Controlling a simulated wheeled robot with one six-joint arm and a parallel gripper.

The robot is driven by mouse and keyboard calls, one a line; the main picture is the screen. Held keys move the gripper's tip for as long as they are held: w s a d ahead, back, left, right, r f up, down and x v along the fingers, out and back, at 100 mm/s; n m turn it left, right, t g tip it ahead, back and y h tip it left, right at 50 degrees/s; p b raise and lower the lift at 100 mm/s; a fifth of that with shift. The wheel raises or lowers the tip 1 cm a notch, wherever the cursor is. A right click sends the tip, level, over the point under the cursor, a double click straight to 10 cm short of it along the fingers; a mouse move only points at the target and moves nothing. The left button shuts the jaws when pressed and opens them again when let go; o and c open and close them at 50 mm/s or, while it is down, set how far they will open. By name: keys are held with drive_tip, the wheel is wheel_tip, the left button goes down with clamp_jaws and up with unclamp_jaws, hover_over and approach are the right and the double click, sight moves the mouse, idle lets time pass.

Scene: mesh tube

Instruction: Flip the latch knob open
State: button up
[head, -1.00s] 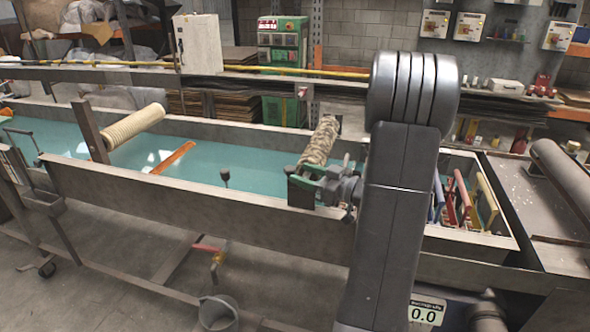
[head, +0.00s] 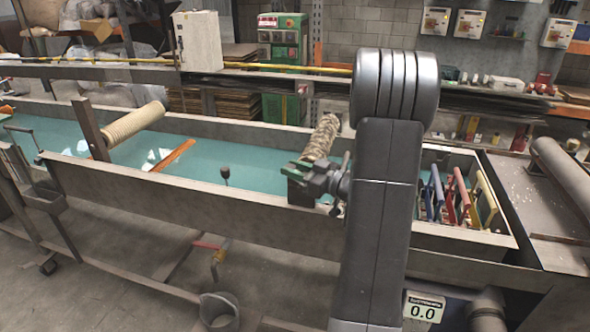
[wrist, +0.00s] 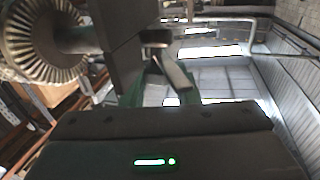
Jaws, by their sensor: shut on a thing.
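The mottled roller (head: 322,140) lies across the trough, its near end at a green latch bracket (head: 301,164). My gripper (head: 306,182) is at that bracket, over the trough's near wall, and covers most of it. In the wrist view, my gripper (wrist: 142,58) is beside a ribbed disc (wrist: 45,42) on a shaft, with green parts of the bracket (wrist: 155,85) behind it. It is shut on the latch knob, which is mostly hidden by the fingers; I cannot tell the latch's exact angle.
A stick with a dark ball end (head: 225,174) stands at the trough's (head: 190,190) near wall, left of my gripper. A cream ribbed roller (head: 133,123) is farther left. Coloured frames (head: 460,195) stand in the right-hand compartment, beyond my arm.

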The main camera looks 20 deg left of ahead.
drive_tip(key=shift+s+f+m+t+b, duration=0.1)
drive_tip(key=shift+m+t+b, duration=0.2)
drive_tip(key=shift+t+b, duration=0.1)
drive_tip(key=m+t+b, duration=0.1)
drive_tip(key=m+t+h+b, duration=0.1)
drive_tip(key=t, duration=0.1)
drive_tip(key=m+t+h+b, duration=0.1)
drive_tip(key=b, duration=0.1)
drive_tip(key=shift+s+a+f, duration=0.15)
drive_tip(key=shift+s, duration=0.1)
drive_tip(key=shift+s+a+r+m+t+h+b, duration=0.1)
drive_tip(key=shift+r+m+t+h+b, duration=0.05)
drive_tip(key=shift+m+t+h+b, duration=0.9)
drive_tip(key=shift+s+a+r+m+t+h+b, duration=0.15)
drive_tip(key=shift+m+t+h+b, duration=0.55)
drive_tip(key=shift+m+t+h, duration=0.6)
drive_tip(key=shift+w+a+r+m+t+h+b, duration=0.1)
drive_tip(key=shift+m+t+h+b, duration=0.8)
drive_tip(key=shift+t+h, duration=0.45)
drive_tip(key=shift+m+h+p, duration=0.25)
drive_tip(key=shift+h+p, duration=0.05)
drive_tip(key=shift+m+t+h+p, duration=0.6)
drive_tip(key=shift+m+h+p, duration=0.25)
drive_tip(key=shift+h, duration=0.35)
drive_tip(key=o, duration=1)
drive_tip(key=shift+s+f, duration=0.1)
